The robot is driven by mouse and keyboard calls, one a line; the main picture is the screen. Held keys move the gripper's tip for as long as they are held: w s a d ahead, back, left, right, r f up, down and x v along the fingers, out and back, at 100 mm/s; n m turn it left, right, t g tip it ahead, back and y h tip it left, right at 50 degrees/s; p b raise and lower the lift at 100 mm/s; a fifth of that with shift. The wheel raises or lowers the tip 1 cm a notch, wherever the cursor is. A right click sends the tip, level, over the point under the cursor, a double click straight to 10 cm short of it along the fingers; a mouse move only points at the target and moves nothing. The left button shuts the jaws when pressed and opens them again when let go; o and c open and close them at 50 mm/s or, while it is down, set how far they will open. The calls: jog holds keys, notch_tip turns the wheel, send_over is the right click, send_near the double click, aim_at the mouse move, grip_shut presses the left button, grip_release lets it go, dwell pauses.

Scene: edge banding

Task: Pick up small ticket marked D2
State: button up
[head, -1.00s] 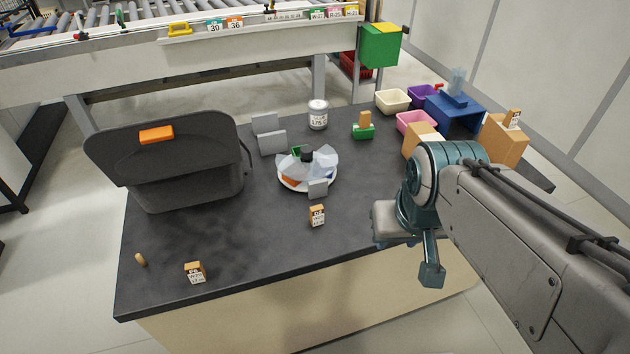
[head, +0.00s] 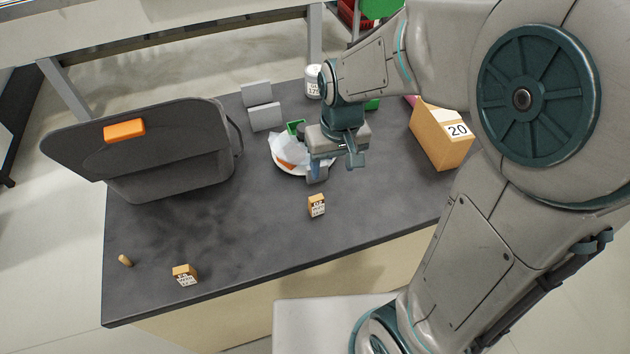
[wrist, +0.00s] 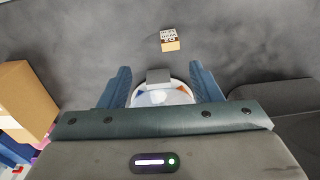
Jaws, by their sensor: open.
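A small orange-tan ticket block (head: 317,206) with a white printed label stands on the dark table, in front of the white plate. Its small label looks like D2, though it is hard to read. The wrist view shows it upside down at the top (wrist: 169,40), beyond the fingertips. A similar ticket block (head: 185,275) with another label, not clearly legible, stands near the table's front left. My gripper (head: 336,165) is open and empty above the plate, behind the ticket. Its two blue fingers (wrist: 160,88) are apart in the wrist view, with the plate seen between them.
The white plate (wrist: 161,97) holds clear wrapping, with a grey block (wrist: 158,76) beside it. A tan box marked 20 (head: 437,140) stands right. A small wooden peg (head: 125,261) lies front left. Table around the ticket is clear.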

aim_at(316, 198)
jog(key=shift+n+g+h, duration=0.3)
jog(key=shift+n, duration=0.1)
jog(key=a+f, duration=0.1)
jog(key=f, duration=0.3)
jog(key=w+a+f, duration=0.1)
jog(key=f, duration=0.3)
jog(key=a+f, duration=0.1)
jog(key=f, duration=0.2)
jog(key=shift+w+f, duration=0.4)
jog(key=shift+w+a+f+p, duration=0.1)
jog(key=shift+w+f+p, duration=0.1)
jog(key=shift+f, duration=0.8)
jog(key=shift+w+d+f+p, duration=0.1)
jog(key=shift+f+p, duration=0.1)
jog(key=shift+f, duration=0.75)
jog(key=shift+w+a+f+p, duration=0.1)
jog(key=shift+w+f+p, duration=0.1)
jog(key=shift+f, duration=0.8)
jog(key=c, duration=1)
